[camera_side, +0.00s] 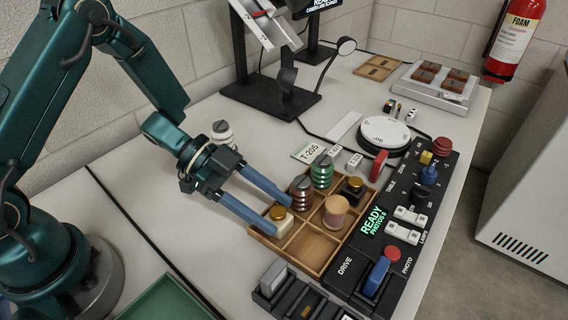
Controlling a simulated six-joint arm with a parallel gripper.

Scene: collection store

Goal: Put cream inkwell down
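The cream inkwell (284,226) has a gold cap and is at the left corner compartment of the wooden divided tray (314,262). My gripper (287,224) reaches in from the left with its two long blue fingers, one on each side of the inkwell. The near finger hides part of the inkwell's lower left side. The far finger's tip is close to its upper right side. I cannot tell whether the fingers press on it or stand just clear, nor whether its base rests on the tray floor.
The tray also holds a brown inkwell (301,194), a green one (321,171), a black one (353,188) and a pinkish spool-like piece (335,212). A grey-and-white inkwell (221,132) stands behind my gripper. A control panel (403,231) borders the tray's right. Front compartments look empty.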

